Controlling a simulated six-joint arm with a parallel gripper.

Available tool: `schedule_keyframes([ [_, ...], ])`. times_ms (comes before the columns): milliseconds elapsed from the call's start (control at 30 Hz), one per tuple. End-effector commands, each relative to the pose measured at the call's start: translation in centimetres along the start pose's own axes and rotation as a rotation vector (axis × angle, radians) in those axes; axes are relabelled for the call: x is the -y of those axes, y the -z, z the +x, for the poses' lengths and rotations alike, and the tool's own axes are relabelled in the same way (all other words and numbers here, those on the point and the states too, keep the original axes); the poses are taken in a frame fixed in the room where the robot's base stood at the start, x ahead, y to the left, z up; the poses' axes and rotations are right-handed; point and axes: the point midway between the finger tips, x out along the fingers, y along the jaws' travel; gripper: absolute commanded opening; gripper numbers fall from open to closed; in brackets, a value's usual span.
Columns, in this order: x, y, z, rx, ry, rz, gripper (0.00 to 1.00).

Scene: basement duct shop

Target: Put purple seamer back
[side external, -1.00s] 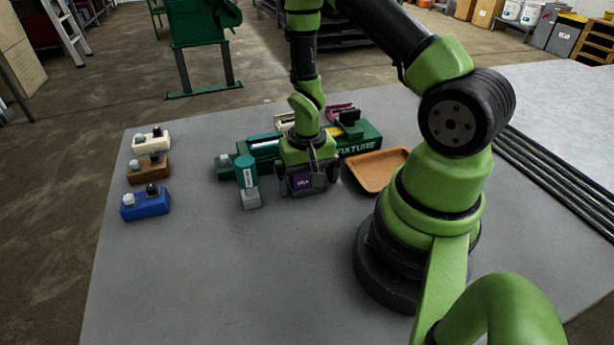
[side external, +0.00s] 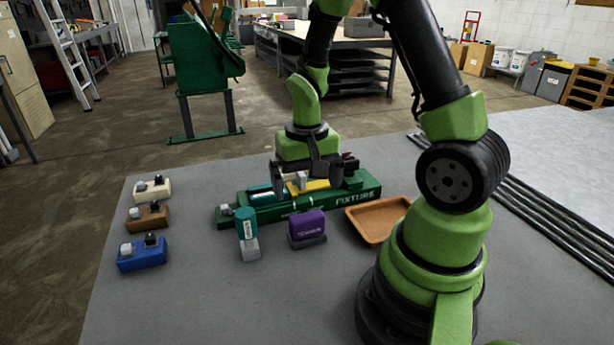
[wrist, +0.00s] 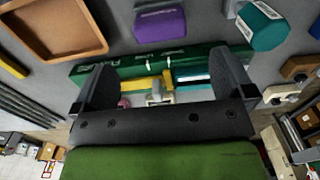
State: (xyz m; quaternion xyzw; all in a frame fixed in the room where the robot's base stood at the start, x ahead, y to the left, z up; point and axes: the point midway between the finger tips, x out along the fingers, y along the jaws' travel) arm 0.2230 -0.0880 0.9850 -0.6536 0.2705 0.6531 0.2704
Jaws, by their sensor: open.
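The purple seamer (side external: 307,223) stands upright on a dark grey foot on the grey table, in front of the green fixture (side external: 355,197) and apart from it. It also shows at the top of the wrist view (wrist: 160,22). My gripper (side external: 305,184) is over the fixture, behind the seamer, with its fingers apart. In the wrist view the gripper (wrist: 162,80) has a yellow piece (wrist: 148,84), a whitish piece (wrist: 158,95) and a teal piece (wrist: 190,78) of the fixture area between its fingers. I cannot tell whether it touches them. My gripper hides part of the fixture.
A teal tool (side external: 246,224) on a grey foot stands left of the seamer. An orange-brown tray (side external: 350,212) lies to the right. White (side external: 152,190), brown (side external: 147,217) and blue (side external: 142,256) blocks line the left side. The table front is clear.

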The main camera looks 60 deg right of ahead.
Motion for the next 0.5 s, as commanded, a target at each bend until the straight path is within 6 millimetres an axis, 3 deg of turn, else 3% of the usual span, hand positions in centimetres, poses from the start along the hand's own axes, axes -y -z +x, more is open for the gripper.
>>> schedule_keyframes([
  [233,0.8,-0.3,-3.1,-0.047,0.029,-0.028,1.0],
  [367,2.2,-1.7,-7.4,-0.137,0.097,-0.091,1.0],
  [500,3.3,-4.8,-12.4,-0.243,0.204,-0.183,1.0],
])
